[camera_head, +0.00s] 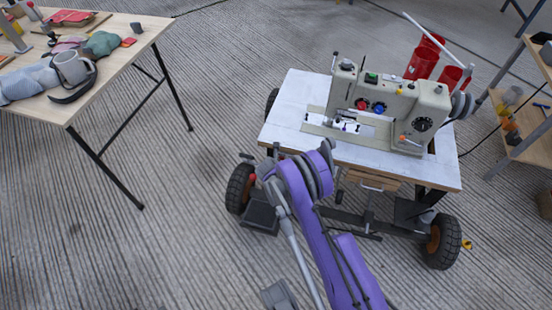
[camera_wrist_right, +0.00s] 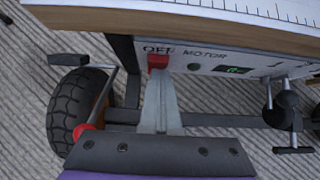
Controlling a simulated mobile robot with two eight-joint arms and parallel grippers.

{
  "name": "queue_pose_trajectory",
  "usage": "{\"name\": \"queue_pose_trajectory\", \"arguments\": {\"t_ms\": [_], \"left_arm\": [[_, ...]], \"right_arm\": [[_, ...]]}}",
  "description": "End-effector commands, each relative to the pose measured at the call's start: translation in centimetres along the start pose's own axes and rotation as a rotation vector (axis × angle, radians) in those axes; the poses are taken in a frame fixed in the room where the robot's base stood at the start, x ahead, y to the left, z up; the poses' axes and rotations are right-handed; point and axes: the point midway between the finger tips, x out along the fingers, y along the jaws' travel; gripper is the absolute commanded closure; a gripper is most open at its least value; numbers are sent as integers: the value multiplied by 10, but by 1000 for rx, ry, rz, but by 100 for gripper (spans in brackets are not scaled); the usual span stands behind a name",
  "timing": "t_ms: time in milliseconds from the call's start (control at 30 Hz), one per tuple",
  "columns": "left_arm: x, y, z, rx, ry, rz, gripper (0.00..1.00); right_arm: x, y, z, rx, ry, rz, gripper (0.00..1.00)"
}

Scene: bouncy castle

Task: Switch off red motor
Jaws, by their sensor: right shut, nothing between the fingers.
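In the right wrist view a red motor switch (camera_wrist_right: 157,62) sits on the white control panel (camera_wrist_right: 212,58) under the table's edge, below the letters "OFF" and beside the word "MOTOR". My right gripper (camera_wrist_right: 159,80) is shut and empty. Its fingertips are right at the red switch and overlap its lower edge in the picture; I cannot tell whether they touch. In the head view my purple right arm reaches the front of the sewing machine table (camera_head: 285,115), and the gripper and switch are hidden there. My left gripper is not in view.
The sewing machine (camera_head: 390,108) stands on the table. A cart wheel (camera_wrist_right: 75,110) and red-ended lever (camera_wrist_right: 84,130) are left of my gripper. A workbench (camera_head: 110,45) stands at left.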

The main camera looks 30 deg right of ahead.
Motion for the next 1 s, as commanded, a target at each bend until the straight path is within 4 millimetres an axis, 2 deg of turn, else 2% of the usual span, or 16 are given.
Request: {"name": "queue_pose_trajectory", "arguments": {"t_ms": [267, 633, 1000], "left_arm": [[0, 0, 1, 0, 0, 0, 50], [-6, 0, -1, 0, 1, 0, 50], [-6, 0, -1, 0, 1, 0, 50]], "right_arm": [[2, -1, 2, 0, -1, 0, 100], [-9, -2, 14, 0, -3, -2, 100], [-10, 0, 12, 0, -1, 0, 100]]}}
